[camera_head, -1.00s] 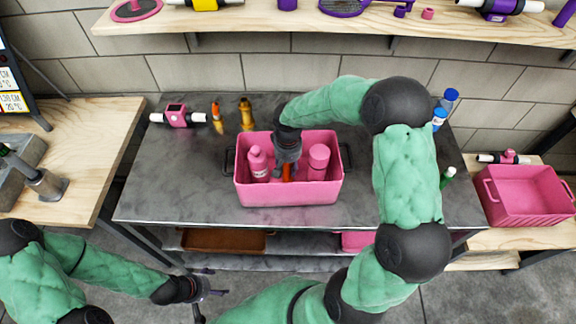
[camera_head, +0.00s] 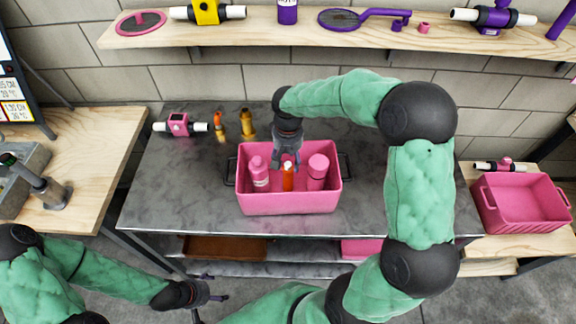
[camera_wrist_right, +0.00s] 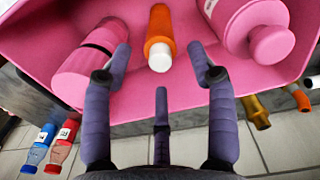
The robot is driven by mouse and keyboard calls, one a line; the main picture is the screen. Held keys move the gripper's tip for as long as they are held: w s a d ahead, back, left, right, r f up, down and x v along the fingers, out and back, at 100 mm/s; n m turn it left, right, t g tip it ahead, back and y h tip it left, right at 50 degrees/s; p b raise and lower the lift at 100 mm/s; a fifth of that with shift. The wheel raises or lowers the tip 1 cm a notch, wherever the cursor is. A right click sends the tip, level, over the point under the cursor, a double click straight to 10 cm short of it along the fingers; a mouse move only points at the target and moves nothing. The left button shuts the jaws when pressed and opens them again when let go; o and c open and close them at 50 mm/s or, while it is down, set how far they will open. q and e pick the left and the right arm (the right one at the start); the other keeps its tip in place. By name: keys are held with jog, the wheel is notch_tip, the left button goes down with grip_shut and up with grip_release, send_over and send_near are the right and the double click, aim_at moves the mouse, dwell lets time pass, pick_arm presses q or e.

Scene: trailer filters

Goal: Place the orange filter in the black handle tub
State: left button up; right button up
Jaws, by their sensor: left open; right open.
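The orange filter (camera_head: 288,178) is inside the pink tub with black handles (camera_head: 290,204), between two pink bottles. In the right wrist view it shows as an orange cylinder (camera_wrist_right: 159,28) with a white end. My right gripper (camera_head: 287,163) is open above the tub. In the right wrist view its fingers (camera_wrist_right: 162,62) are spread, with the filter between and beyond them, not gripped. My left gripper (camera_head: 217,298) is open and empty in front of the table, at lower left.
Pink bottles stand left (camera_head: 260,176) and right (camera_head: 317,172) in the tub. Another pink tub (camera_head: 520,201) is at right. A wooden shelf (camera_head: 270,34) runs above.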

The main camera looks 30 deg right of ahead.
jog(key=shift+r, duration=1.5)
